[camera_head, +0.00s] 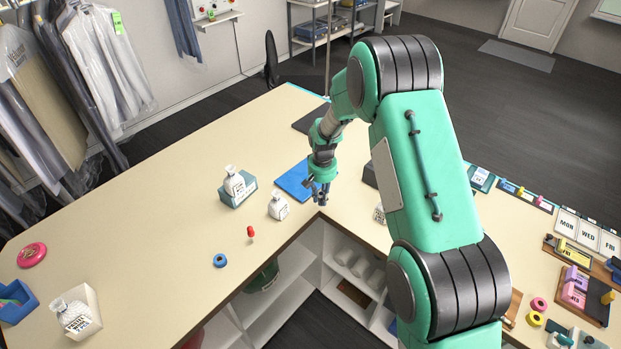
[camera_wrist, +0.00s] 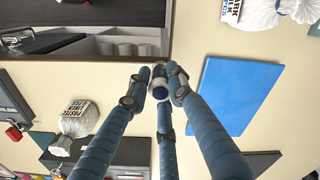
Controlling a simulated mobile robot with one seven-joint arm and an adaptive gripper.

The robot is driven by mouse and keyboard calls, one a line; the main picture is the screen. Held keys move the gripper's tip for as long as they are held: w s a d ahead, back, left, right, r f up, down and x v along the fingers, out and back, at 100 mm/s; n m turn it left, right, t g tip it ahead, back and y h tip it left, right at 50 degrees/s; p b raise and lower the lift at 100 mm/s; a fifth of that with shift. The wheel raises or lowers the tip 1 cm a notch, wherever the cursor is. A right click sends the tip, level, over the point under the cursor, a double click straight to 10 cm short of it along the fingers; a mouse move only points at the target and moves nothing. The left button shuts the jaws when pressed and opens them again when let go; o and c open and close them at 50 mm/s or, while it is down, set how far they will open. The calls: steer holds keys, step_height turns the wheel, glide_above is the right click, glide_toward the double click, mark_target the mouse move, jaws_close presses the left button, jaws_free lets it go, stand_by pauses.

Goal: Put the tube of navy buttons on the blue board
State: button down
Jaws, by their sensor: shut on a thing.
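The blue board (camera_head: 291,181) lies flat on the cream counter near its inner corner; it also shows at the right of the wrist view (camera_wrist: 238,92). My gripper (camera_head: 321,188) is just to the right of the board, over the counter's edge. In the wrist view my fingers (camera_wrist: 160,84) are closed around a small tube (camera_wrist: 160,93), seen end-on with a pale rim and dark navy middle. The fingers hide most of the tube. It appears beside the board, not over it; its height above the counter is hard to tell.
A red spool (camera_head: 250,232) and blue ring (camera_head: 220,260) lie nearer. A dark pad (camera_head: 309,119) lies beyond the board. Open shelves (camera_head: 345,265) are below the counter's edge.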

steer(key=w, duration=0.5)
steer(key=w+a+f+p, duration=0.1)
steer(key=w, duration=0.4)
steer(key=w+a+p, duration=0.1)
steer(key=w, duration=0.4)
steer(key=shift+f, duration=0.2)
steer(key=shift+f, duration=0.1)
steer(key=shift+f+p, duration=0.65)
steer(key=shift+f, duration=1)
steer(key=shift+f, duration=0.25)
steer(key=c, duration=1.5)
jaws_free()
steer(key=shift+r, duration=0.1)
steer(key=shift+c, duration=0.2)
step_height(320, 180, up, 12)
steer(key=b, duration=0.2)
steer(key=shift+r, duration=0.15)
